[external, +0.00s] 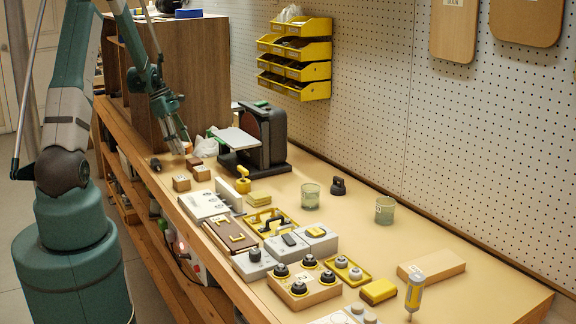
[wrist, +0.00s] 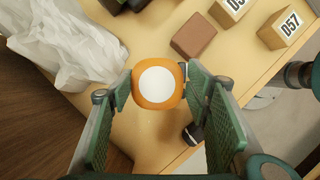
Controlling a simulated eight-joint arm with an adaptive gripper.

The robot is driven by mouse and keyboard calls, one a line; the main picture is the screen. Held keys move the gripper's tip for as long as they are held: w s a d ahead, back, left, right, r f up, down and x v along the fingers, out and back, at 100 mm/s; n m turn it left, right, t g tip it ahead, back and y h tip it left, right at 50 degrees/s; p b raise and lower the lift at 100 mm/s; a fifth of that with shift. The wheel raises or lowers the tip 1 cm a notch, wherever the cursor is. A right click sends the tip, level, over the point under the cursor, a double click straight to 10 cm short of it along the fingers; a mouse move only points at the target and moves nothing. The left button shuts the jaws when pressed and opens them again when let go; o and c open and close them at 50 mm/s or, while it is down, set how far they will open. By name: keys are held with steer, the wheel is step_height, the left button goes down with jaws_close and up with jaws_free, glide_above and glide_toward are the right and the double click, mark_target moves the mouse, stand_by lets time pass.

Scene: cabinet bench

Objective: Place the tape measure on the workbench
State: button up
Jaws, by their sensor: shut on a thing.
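My gripper (external: 180,146) is at the far end of the workbench (external: 480,296), beside the wooden cabinet, pointing down. In the wrist view my gripper (wrist: 158,88) is shut on a rounded orange thing with a white round face, which appears to be the tape measure (wrist: 157,84). It sits between the two green fingers, over the bench top (wrist: 150,45). In the external view the fingers largely hide it. I cannot tell whether it touches the bench.
A crumpled white bag (wrist: 72,42) is to the left in the wrist view. A brown block (wrist: 194,36), wooden cubes (wrist: 283,27) and a small black object (wrist: 193,133) are close by. The wooden cabinet (external: 205,62) and a sander (external: 262,138) flank the spot.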

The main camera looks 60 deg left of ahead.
steer(key=shift+f, duration=1.85)
steer(key=shift+f+b, duration=0.15)
steer(key=shift+b, duration=0.25)
steer(key=o, duration=1)
steer(key=p+v, duration=0.2)
steer(key=v, duration=1)
steer(key=shift+s, duration=0.1)
steer(key=shift+d, duration=0.1)
